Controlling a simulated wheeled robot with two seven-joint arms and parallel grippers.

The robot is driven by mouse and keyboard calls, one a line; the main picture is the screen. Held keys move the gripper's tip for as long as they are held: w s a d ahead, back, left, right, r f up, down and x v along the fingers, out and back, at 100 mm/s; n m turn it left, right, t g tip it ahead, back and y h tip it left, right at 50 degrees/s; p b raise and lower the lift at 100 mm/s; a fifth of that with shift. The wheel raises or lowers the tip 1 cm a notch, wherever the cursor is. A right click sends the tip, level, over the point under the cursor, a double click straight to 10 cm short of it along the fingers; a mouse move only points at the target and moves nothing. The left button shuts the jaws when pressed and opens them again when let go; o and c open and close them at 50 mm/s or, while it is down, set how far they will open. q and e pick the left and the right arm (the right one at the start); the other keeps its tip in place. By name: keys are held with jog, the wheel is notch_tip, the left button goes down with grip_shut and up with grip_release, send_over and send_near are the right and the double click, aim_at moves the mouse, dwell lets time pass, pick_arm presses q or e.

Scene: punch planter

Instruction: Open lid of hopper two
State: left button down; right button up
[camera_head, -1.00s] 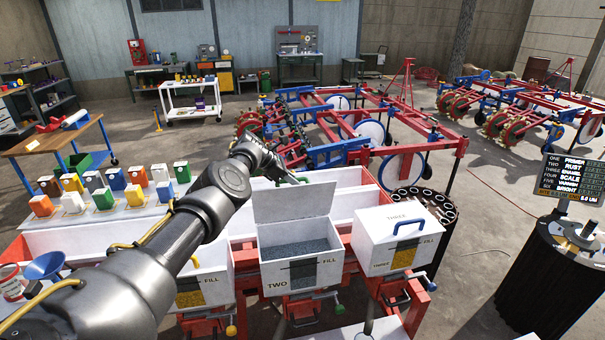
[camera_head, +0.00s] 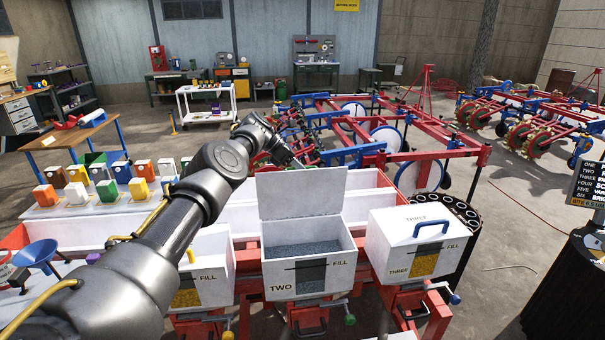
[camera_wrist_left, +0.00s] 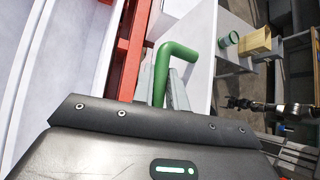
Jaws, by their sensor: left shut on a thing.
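Hopper two (camera_head: 308,265) is a white box with a black TWO label, standing between the hoppers marked FILL and THREE. Its lid (camera_head: 302,193) stands raised at the back, and dark grey granules (camera_head: 305,249) show inside. My left gripper (camera_head: 293,160) is behind the lid's top edge, where its fingertips are partly hidden. In the left wrist view, my left gripper (camera_wrist_left: 170,88) is shut on the lid's green handle (camera_wrist_left: 180,50). A dark jointed arm (camera_wrist_left: 258,106), apparently my right one, shows small at the right there; its jaws are unclear.
Hopper three (camera_head: 415,240) is closed, with a blue handle, to the right. Another white hopper (camera_head: 215,250) is partly behind my left arm. Coloured containers (camera_head: 105,185) stand on a bench at left. Red and blue frames (camera_head: 370,140) fill the floor behind.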

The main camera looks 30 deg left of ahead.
pick_arm(q)
jog(key=c, duration=1.4)
grip_release()
jog(key=shift+a, duration=0.1)
jog(key=shift+s+a+r, duration=0.1)
jog(key=shift+a+r, duration=0.1)
jog(key=shift+r, duration=0.05)
jog(key=p+v, duration=0.3)
jog(key=v, duration=0.7)
jog(key=shift+s, duration=0.1)
